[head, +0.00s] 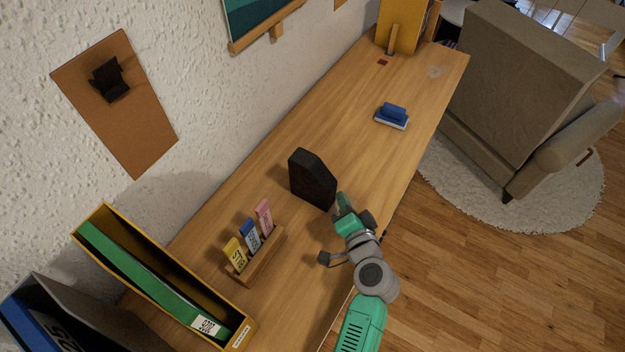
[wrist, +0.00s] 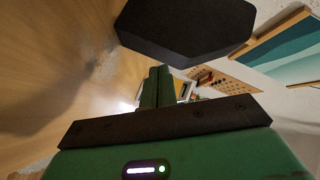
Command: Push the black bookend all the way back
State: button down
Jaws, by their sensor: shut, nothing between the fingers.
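The black bookend (head: 311,180) stands upright on the wooden desk, near the middle of the head view, with bare desk between it and the wall. In the wrist view the bookend (wrist: 185,30) is a dark block at the top, just beyond my fingers. My gripper (head: 341,200) is shut and empty, at the bookend's front right side in the head view. Its green fingers also show in the wrist view (wrist: 157,88). I cannot tell whether the fingertips touch the bookend.
A wooden holder (head: 262,258) with coloured tabs stands left of the gripper. A yellow file box (head: 165,275) is at lower left. The textured wall (head: 210,120) runs behind. The desk between bookend and wall looks clear.

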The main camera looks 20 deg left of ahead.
aim_at(331, 195)
jog(key=shift+w+a, duration=0.4)
jog(key=shift+a, duration=1)
jog(key=shift+w+a, duration=0.4)
jog(key=shift+a, duration=0.95)
jog(key=shift+w+a, duration=0.4)
jog(key=shift+a, duration=1)
dwell(2.1)
jog(key=shift+d, duration=0.1)
jog(key=shift+s+d+b, duration=0.15)
jog(key=shift+s+d, duration=0.1)
jog(key=shift+d, duration=0.55)
jog(key=shift+s+d+b, duration=0.2)
jog(key=shift+d, duration=0.55)
jog(key=shift+s+d+b, duration=0.15)
jog(key=shift+s+d, duration=0.1)
jog(key=shift+d, duration=0.55)
